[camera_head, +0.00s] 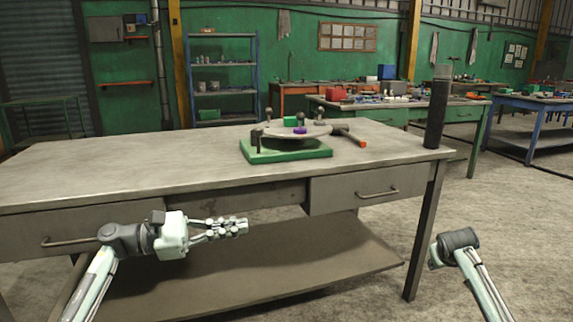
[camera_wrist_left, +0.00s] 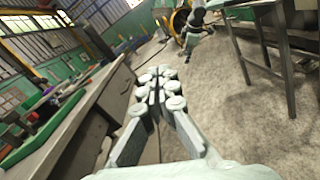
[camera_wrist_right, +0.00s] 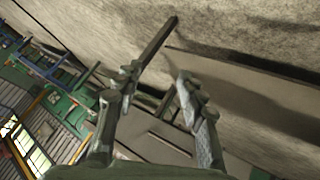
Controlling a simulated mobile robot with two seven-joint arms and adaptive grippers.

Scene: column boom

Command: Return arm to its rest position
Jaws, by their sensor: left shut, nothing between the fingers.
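My left arm comes in from the left in the head view, in front of the grey workbench (camera_head: 120,170). Its gripper (camera_head: 241,226) points right, below the tabletop's front edge and before the drawers. The left wrist view shows its fingers (camera_wrist_left: 158,78) pressed together, with nothing between them. My right arm shows at the lower right of the head view, clear of the bench, and its fingers are not visible there. In the right wrist view the right gripper (camera_wrist_right: 158,76) has its fingers apart, with nothing held between them.
On the bench stand a green base (camera_head: 285,152) with a round grey plate (camera_head: 310,131), an orange-ended hammer (camera_head: 351,137) and a dark upright cylinder (camera_head: 436,115). A lower shelf (camera_head: 270,262) lies under the bench. Bare concrete floor (camera_head: 520,240) is free at right.

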